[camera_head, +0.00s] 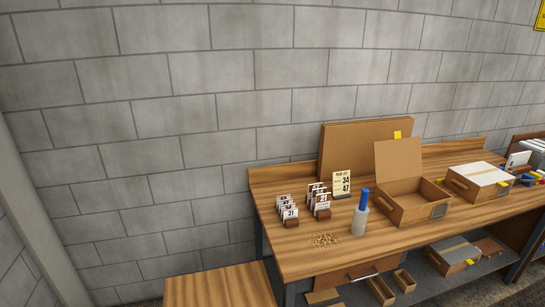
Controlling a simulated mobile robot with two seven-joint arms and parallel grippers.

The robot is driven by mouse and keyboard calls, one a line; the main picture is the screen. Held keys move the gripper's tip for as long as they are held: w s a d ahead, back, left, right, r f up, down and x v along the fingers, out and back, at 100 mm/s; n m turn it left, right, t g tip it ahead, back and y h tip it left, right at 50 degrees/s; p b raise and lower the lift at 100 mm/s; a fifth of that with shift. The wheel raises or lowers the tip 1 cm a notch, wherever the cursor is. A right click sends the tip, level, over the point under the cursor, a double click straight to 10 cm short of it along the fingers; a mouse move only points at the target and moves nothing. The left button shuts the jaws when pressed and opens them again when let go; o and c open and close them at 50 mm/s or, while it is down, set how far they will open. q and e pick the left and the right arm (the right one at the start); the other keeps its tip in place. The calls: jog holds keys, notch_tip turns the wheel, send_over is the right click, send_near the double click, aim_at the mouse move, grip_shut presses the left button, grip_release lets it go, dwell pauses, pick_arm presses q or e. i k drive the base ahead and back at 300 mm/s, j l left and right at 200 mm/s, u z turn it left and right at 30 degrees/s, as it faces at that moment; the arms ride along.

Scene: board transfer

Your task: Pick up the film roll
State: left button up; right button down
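The film roll looks to be the upright pale grey cylinder with a blue top (360,214). It stands on the wooden workbench (290,262), near its front edge, just left of an open cardboard box. Nothing touches it that I can see. Neither of my grippers is in view.
An open cardboard box (408,208) stands right of the roll, and a closed box (478,184) is farther right. Numbered cards (290,215) and a sign (342,185) stand to its left and behind. Small brown pieces (326,240) lie left of it. A lower wooden surface (215,288) is at front left.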

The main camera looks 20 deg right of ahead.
aim_at(361, 212)
jog(key=z, duration=1.4)
